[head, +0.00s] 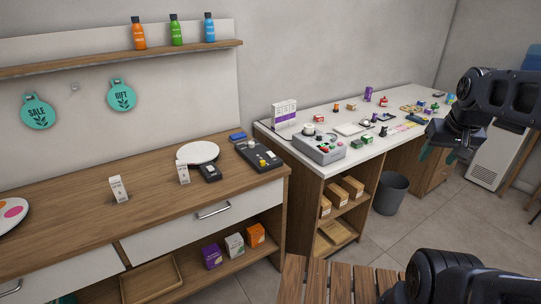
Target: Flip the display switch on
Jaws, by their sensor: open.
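No part is clearly recognisable as the display switch at this size. A grey control box (320,147) with coloured buttons and a round knob sits at the near left end of the white counter. A dark device (260,155) with a few pale and yellow parts sits at the right end of the wooden counter. A white sign (284,113) stands behind the grey box. My gripper (438,152) hangs at the right, open and empty, apart from both devices; its fingertips are partly hard to make out.
The wooden counter (75,213) also holds a white round plate (198,152) and a small black device (209,173). Many small items lie on the white counter (340,160). A grey bin (391,193) stands on the floor. A slatted wooden surface (330,283) is in front.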

